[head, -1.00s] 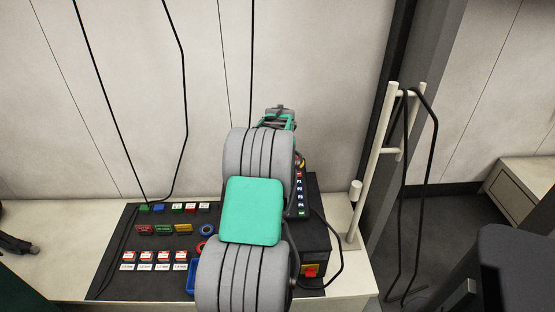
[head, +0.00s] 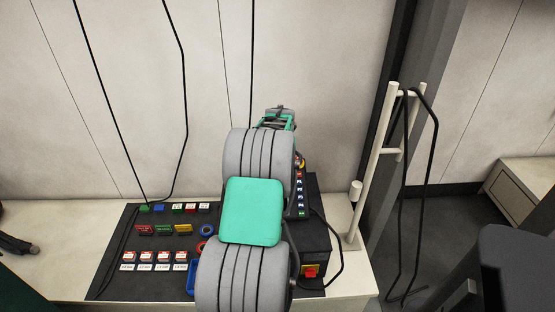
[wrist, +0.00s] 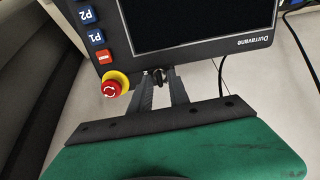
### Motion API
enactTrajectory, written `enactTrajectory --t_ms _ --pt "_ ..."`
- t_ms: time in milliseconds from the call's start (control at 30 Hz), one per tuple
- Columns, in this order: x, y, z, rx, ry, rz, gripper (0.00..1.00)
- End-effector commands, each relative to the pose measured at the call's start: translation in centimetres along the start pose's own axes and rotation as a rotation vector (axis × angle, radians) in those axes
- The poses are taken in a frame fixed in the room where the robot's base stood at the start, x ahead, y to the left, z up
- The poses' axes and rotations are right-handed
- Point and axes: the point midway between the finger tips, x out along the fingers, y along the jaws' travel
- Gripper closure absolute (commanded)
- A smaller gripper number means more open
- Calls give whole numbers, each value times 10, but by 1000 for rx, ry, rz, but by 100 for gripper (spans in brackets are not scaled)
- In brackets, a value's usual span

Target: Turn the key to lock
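The key (wrist: 158,76) is a small dark shape on the lower edge of the pendant panel in the wrist view. Its turn angle is too small to read. My gripper (wrist: 160,82) has its two dark fingers on either side of the key, with a narrow gap between them. I cannot tell whether the fingers touch it. In the head view my own arm hides the key and fingertips; only the green back of the hand shows at the top.
A red emergency stop button (wrist: 112,85) on a yellow collar sits close left of the fingers. The panel's dark screen (wrist: 195,22) lies beyond. In the head view, labelled blocks (head: 155,257) cover the dark mat, and a cable hangs on a white stand (head: 375,160) at right.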

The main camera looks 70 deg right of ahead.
Motion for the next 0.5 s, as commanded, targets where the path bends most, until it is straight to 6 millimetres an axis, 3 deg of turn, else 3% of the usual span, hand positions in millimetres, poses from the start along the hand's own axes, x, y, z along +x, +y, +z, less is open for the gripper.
enactTrajectory --t_ms 333,500 --pt "-3 1 0 1 0 1 71" --pt "-31 1 -2 1 3 1 71"
